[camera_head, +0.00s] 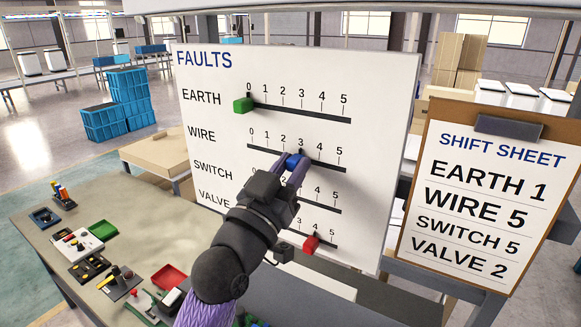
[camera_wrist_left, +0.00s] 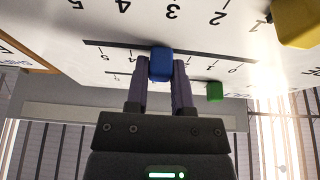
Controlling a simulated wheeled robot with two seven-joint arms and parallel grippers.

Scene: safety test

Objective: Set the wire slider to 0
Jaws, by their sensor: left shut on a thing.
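The fault board (camera_head: 385,75) stands upright with several numbered slider rows. The blue wire slider (camera_head: 292,160) is on its track near the 3 mark; the exact value is hard to read. My left gripper (camera_head: 296,164) is shut on this blue slider, which also shows between the fingertips in the left wrist view (camera_wrist_left: 161,62). The wire row's 0 is at the left end of the track in the head view, and to the right in the upside-down wrist view. My right gripper is not in view.
A green slider (camera_head: 243,105) sits at earth 0. A yellow slider (camera_wrist_left: 297,22) is near 1 on the switch row, hidden by my arm in the head view. A red slider (camera_head: 311,243) is on the valve row. The shift sheet (camera_head: 480,190) reads wire 5.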

